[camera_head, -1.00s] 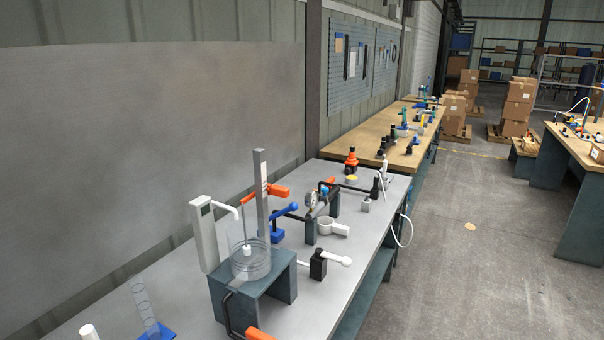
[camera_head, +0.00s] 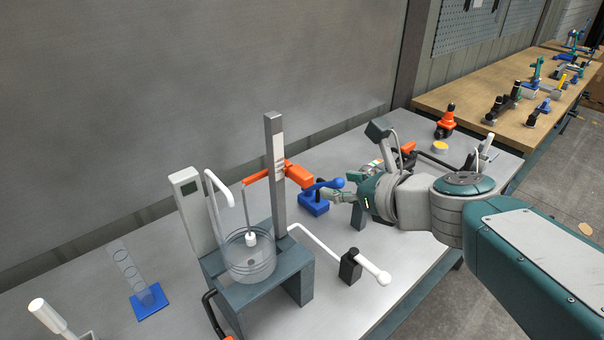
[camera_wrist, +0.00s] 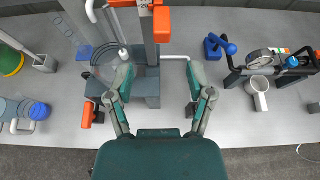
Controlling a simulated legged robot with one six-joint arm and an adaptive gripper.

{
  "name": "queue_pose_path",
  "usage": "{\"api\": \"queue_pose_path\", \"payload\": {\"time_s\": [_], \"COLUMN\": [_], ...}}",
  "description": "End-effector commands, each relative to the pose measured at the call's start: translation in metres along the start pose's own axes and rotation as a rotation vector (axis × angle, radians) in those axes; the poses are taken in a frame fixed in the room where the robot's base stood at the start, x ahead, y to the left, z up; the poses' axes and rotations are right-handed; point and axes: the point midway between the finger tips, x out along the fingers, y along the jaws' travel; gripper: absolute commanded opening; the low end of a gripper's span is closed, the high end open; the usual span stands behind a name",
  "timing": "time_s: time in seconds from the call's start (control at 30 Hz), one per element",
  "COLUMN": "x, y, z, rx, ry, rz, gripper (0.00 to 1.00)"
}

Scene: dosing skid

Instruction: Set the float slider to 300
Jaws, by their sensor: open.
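The float slider is an orange arm with a thick orange grip (camera_head: 298,174) on an upright grey column (camera_head: 275,180) with a pale scale. A thin rod hangs from the slider to a white float (camera_head: 250,240) inside a clear cylinder (camera_head: 248,262). In the wrist view the orange grip (camera_wrist: 162,24) is at top centre, with part of the scale beside it; the exact reading is too small to tell. My gripper (camera_head: 338,196) is open and empty, right of the grip in the head view. In the wrist view its spread fingers (camera_wrist: 161,76) point toward the column, apart from the grip.
A blue lever valve (camera_head: 314,203) stands close to my fingers. A black block with a white-knobbed lever (camera_head: 350,266) is in front. A grey meter with a white spout (camera_head: 190,220) stands left of the column. A blue-based tube (camera_head: 150,302) is further left.

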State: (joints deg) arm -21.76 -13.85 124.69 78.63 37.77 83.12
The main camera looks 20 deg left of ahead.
Motion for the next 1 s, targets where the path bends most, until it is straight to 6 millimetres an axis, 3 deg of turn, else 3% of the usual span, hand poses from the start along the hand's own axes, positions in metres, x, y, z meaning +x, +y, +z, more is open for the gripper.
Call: {"api": "queue_pose_path", "payload": {"time_s": [0.17,0.7,1.0], "x": [0.013,0.100,0.109], "y": [-0.001,-0.001,-0.001], "z": [0.003,0.004,0.004], "rx": [0.048,0.043,0.042], "ry": [-0.013,-0.012,-0.013], "rz": [0.004,0.003,0.000], "gripper": [0.69,0.69,0.69]}}
